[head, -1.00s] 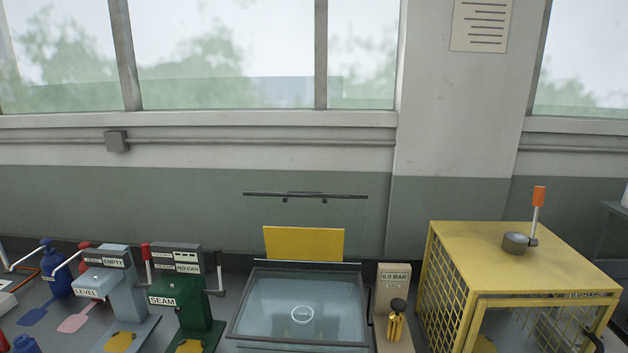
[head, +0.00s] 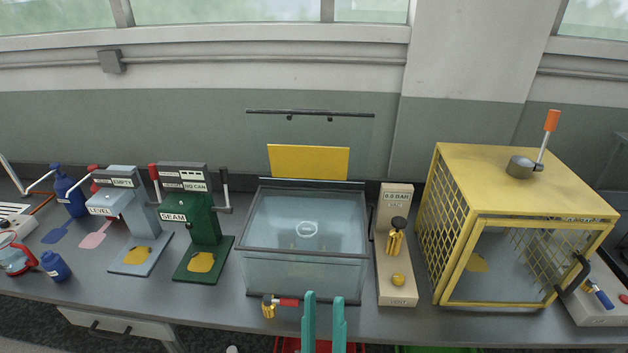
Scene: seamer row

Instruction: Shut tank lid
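The glass tank (head: 258,272) stands in the middle of the bench, dark-rimmed, with clear water and a pale ring inside. Its clear lid (head: 258,140) stands upright at the back, open, with a dark bar along its top edge. A yellow panel (head: 308,162) shows at the lid's lower part. My gripper (head: 324,312) shows as two teal fingers at the bottom of the head view, in front of the tank's lower front. The fingers are apart with nothing between them, well away from the lid.
A brass valve with a red handle (head: 288,302) is at the tank's front. Right of the tank are a 0.0 BAR gauge post (head: 396,240) and a yellow mesh cage (head: 527,185). Left are a green seamer (head: 207,228) and a grey level machine (head: 140,218). The space above the tank looks clear.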

